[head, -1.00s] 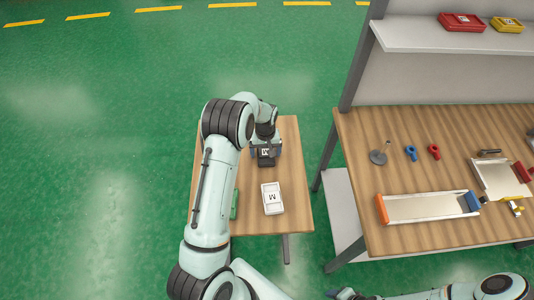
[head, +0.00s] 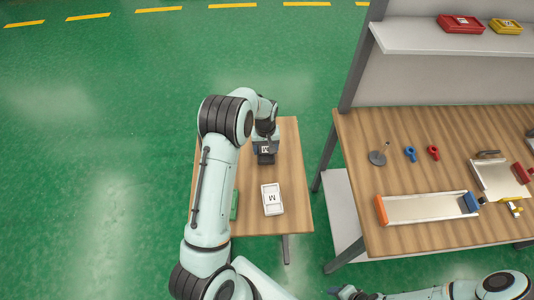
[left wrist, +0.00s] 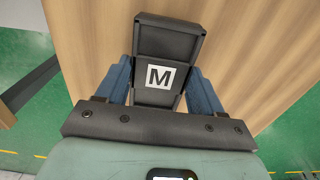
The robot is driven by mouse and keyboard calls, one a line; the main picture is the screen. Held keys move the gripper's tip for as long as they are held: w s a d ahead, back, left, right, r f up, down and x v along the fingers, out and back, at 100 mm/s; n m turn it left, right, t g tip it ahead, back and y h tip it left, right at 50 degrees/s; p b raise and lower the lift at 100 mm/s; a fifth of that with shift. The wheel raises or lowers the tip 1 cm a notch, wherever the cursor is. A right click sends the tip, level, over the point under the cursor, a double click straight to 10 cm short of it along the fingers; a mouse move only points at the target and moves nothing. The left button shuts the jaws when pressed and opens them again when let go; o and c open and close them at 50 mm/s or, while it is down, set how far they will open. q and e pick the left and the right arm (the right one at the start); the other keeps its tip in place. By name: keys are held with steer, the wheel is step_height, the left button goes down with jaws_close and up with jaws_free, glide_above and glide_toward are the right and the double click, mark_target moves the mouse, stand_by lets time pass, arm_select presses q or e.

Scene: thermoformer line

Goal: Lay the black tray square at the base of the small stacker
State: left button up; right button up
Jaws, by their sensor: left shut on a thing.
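The black tray (head: 265,157) with a white M label is at the far part of the small wooden table. In the left wrist view the tray (left wrist: 166,45) lies lengthwise between the blue fingers of my left gripper (left wrist: 162,85), which is shut on it. In the head view my left gripper (head: 265,146) points down over the table. I cannot tell whether the tray touches the tabletop. Two metal channels on the workbench may include the small stacker: a long one (head: 425,208) and a shorter one (head: 499,180). My right gripper (head: 346,293) is partly visible at the bottom edge, its jaws unclear.
A white M tray (head: 272,198) and a partly hidden green item (head: 234,204) lie on the small table (head: 295,170). The workbench (head: 360,135) holds a grey stand (head: 378,157) and blue and red pieces. Its upright post (head: 350,75) stands beside a gap between tables.

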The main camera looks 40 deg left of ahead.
mark_target(266, 149)
arm_select(q)
steer(key=shift+r, duration=2.4)
